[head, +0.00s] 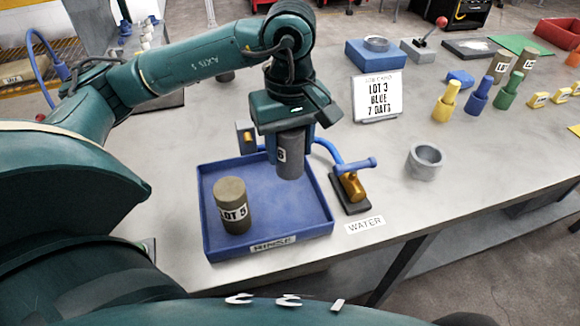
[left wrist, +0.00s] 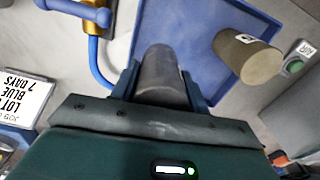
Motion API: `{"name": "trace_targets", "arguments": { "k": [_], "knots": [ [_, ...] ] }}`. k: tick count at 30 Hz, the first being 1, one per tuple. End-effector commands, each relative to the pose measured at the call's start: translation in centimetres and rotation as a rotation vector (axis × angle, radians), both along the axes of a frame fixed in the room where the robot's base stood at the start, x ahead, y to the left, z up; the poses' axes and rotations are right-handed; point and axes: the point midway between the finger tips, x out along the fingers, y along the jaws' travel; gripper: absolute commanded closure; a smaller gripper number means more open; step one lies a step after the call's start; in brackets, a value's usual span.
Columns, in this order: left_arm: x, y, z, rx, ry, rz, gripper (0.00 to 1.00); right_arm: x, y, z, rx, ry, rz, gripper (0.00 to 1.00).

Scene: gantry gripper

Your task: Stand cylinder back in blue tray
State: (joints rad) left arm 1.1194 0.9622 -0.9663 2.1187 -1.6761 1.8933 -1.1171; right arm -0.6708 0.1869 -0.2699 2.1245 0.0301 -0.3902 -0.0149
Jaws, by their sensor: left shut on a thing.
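My left gripper (head: 291,138) is shut on a dark grey cylinder (head: 291,157), held upright with part of a white label showing. It is over the right part of the blue tray (head: 268,244), which has a "RINSE" label on its front. I cannot tell whether the cylinder's base touches the tray floor. The held cylinder also shows between the fingers in the left wrist view (left wrist: 159,72). A second, lighter cylinder (head: 232,206) marked "LOT 5" stands upright in the left part of the tray. My right gripper is not in view.
A brass valve with a blue handle (head: 352,182) and hose stands right of the tray, near a "WATER" label (head: 365,225). A grey ring-shaped cup (head: 425,162) is farther right. A sign (head: 377,97) reads "LOT 3 BLUE 7 DAYS". Coloured bottles (head: 446,102) stand at the back right.

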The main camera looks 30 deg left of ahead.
Motion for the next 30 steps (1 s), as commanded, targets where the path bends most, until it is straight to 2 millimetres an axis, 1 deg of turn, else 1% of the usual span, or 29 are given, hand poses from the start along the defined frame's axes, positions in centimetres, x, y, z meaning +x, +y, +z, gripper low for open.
{"name": "trace_targets", "arguments": {
  "k": [7,13,20,24,25,30],
  "knots": [
    [0.0,0.0,-2.0,-0.001,-0.001,0.000,0.92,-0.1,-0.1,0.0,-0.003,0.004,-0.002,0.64],
    [0.0,0.0,-4.6,-0.001,-0.001,0.001,0.92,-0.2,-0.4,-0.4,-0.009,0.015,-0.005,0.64],
    [0.1,0.0,-4.9,-0.001,-0.004,0.000,0.92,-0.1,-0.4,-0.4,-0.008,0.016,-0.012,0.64],
    [0.1,0.0,-5.4,-0.001,-0.004,0.000,0.92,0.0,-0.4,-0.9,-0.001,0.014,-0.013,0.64],
    [0.0,0.0,-5.4,0.000,-0.002,0.000,0.54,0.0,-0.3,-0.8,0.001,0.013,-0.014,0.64],
    [0.0,0.0,-5.2,-0.001,-0.002,-0.001,0.40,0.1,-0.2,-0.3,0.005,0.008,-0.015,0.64]
  ]
}}
